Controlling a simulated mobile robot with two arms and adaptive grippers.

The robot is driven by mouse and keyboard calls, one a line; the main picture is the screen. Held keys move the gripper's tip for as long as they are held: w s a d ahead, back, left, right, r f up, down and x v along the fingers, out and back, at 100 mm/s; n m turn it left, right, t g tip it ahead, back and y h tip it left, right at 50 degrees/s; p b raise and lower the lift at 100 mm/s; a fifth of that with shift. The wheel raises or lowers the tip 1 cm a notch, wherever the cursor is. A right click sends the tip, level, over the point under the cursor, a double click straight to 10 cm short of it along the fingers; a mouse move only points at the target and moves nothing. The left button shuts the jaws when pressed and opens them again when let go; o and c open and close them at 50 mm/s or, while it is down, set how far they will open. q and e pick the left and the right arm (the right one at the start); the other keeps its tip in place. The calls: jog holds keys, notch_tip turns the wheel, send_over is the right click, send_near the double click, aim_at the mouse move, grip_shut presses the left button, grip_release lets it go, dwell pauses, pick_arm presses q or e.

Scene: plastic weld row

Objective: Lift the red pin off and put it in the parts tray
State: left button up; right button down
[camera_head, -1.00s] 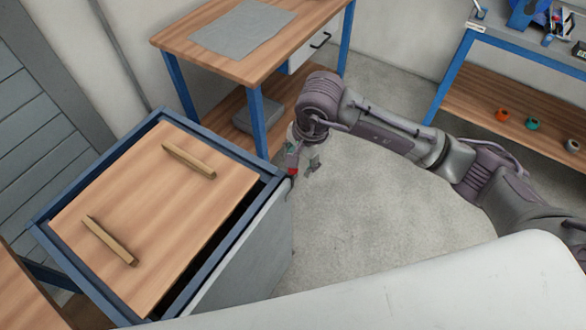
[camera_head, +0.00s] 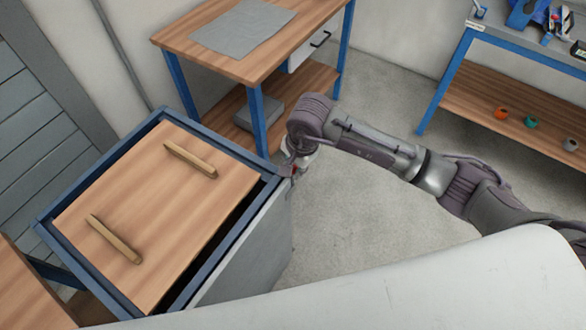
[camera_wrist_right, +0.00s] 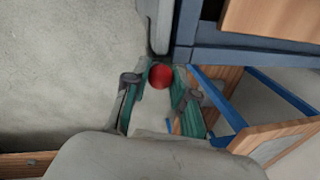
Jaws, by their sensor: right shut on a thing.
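The red pin (camera_wrist_right: 160,76) shows as a round red head in the right wrist view, between the green-padded fingers of my right gripper (camera_wrist_right: 159,88). The gripper is shut on the pin. Whether the pin is still seated at the corner is hidden. My left gripper is not in view. I cannot pick out the parts tray for sure; a grey box (camera_head: 259,114) sits on the lower shelf of the back bench.
The blue-framed unit (camera_head: 235,148) has a wooden lid (camera_head: 150,210) with two wooden bars and a grey side panel (camera_head: 252,250). A bench (camera_head: 170,42) with a grey mat stands behind. A shelf (camera_head: 470,105) stands right. Floor between is clear.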

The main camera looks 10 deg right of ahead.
jog(key=shift+r, duration=0.1)
jog(key=shift+r, duration=0.6)
notch_tip(320, 180, up, 2)
jog(key=shift+w+r+b, duration=0.1)
jog(key=shift+r+b, duration=0.15)
jog(key=shift+b, duration=0.35)
jog(key=s+d+r+b, duration=0.2)
jog(key=d+r, duration=0.5)
jog(key=d, duration=0.4)
jog(key=shift+s+d+b, duration=0.2)
jog(key=shift+s+b, duration=0.1)
jog(key=shift+s, duration=0.15)
jog(key=shift+r, duration=0.1)
